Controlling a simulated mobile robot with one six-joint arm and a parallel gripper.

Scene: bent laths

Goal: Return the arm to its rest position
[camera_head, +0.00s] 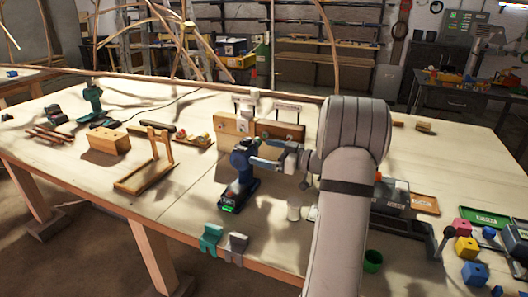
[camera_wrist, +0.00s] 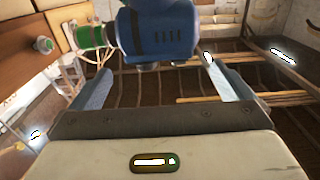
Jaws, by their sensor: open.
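My gripper (camera_head: 266,154) is at the middle of the workbench (camera_head: 180,200), with its two blue fingers pointing left. It is open, and nothing is clamped in it. A blue drill (camera_head: 240,185) stands upright on its dark battery base right by the fingertips. In the wrist view the drill's blue body (camera_wrist: 165,32), with a green collar, lies just past and between the spread fingers of my gripper (camera_wrist: 155,75). I cannot tell whether a finger touches it. My grey arm reaches in from the lower right.
Wooden blocks with clamps (camera_head: 280,130) stand behind the drill. A white cup (camera_head: 294,211) is close to my arm. Teal and grey clips (camera_head: 211,240) sit at the front edge. A wooden stand (camera_head: 145,177) is to the left. Trays and coloured blocks (camera_head: 466,247) lie right.

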